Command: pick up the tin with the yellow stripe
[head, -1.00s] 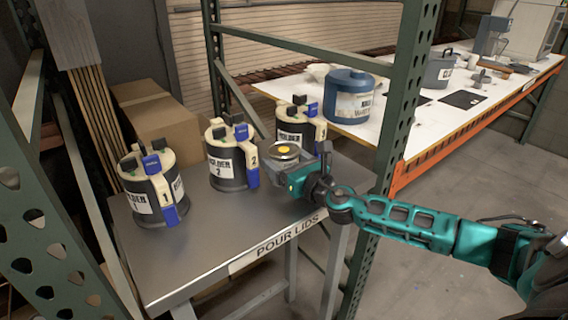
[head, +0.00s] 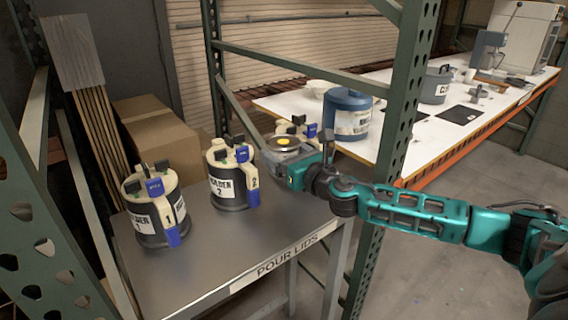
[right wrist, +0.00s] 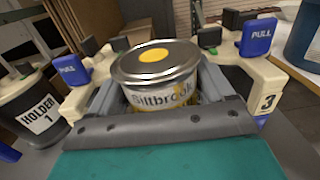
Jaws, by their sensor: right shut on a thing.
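A small metal tin (head: 284,143) with a yellow disc on its silver lid is held upright in my right gripper (head: 283,153). In the right wrist view the tin (right wrist: 155,72) has a pale label reading "Biltbrook" with yellow showing at its lower part; whether this is a full stripe I cannot tell. My right gripper's jaws (right wrist: 160,98) are shut on the tin's sides. It appears above the grey table, in front of Holder 3 (head: 298,130), which it partly hides. My left gripper is not in view.
Holder 1 (head: 143,216) and Holder 2 (head: 221,188) stand on the metal table (head: 235,232), labelled "POUR LIDS". A green rack post (head: 392,130) rises close to my right arm. A blue container (head: 346,101) stands on the white bench behind. The table front is clear.

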